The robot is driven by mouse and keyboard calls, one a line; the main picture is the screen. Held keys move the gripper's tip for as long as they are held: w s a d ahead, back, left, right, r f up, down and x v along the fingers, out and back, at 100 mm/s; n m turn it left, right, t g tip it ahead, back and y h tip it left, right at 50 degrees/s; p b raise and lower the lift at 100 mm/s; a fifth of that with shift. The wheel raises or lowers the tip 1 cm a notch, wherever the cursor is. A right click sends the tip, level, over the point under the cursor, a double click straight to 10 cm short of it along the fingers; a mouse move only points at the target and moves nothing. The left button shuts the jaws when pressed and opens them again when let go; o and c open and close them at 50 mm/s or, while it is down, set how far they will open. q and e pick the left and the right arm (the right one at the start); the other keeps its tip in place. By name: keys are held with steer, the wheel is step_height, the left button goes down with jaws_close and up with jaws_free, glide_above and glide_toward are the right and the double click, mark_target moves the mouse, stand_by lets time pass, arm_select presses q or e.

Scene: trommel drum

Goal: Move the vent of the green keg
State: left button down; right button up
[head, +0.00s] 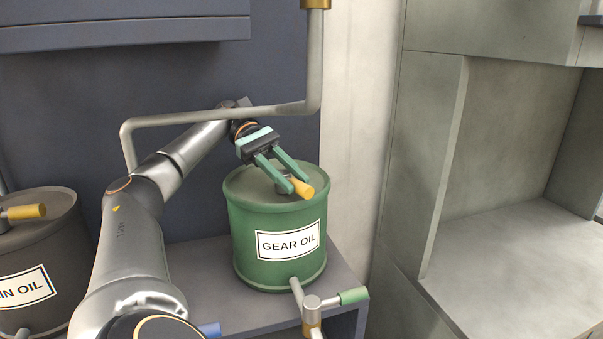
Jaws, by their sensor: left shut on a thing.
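The fingers partly hide the vent's metal body. My right gripper is not in view.
A metal pipe (221,116) bends above my left arm and the keg. A tap with a green handle (353,295) sits below the keg's front. A dark keg (42,235) with a yellow-handled vent stands at left. Grey cabinets (430,160) fill the right.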

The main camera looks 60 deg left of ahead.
arm_select(q)
steer(key=shift+f, duration=0.35)
steer(key=c, duration=0.9)
jaws_free()
steer(key=shift+o, duration=1.2)
steer(key=shift+w+a, duration=0.1)
steer(key=shift+r, duration=0.15)
